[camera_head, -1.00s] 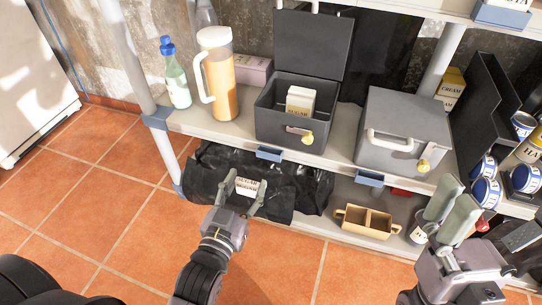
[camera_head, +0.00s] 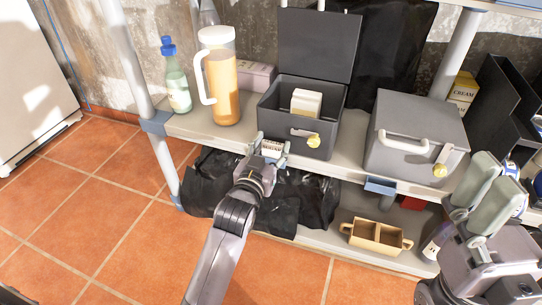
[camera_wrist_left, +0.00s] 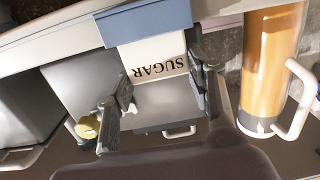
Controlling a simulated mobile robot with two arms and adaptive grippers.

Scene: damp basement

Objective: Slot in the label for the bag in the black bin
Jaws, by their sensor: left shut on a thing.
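My left gripper (camera_head: 269,150) is shut on a white label (camera_head: 271,151) at the shelf's front edge, below the black bin (camera_head: 282,117). In the left wrist view the label (camera_wrist_left: 154,57) reads SUGAR, upside down there, and its edge meets the blue label holder (camera_wrist_left: 146,21). I cannot tell how deep it sits in the holder. The left fingers also show in that view (camera_wrist_left: 155,105). The black bin has its lid up. A cream-coloured bag (camera_head: 306,102) stands inside; its print is unreadable now. My right gripper (camera_head: 484,195) is open and empty at the right, before the shelf.
A closed grey bin (camera_head: 416,128) stands to the right, above another blue holder (camera_head: 380,186). A juice pitcher (camera_head: 222,85) and a bottle (camera_head: 176,85) stand at the left. Black sheeting (camera_head: 215,180) and a tan divided caddy (camera_head: 375,236) lie below. The tiled floor in front is clear.

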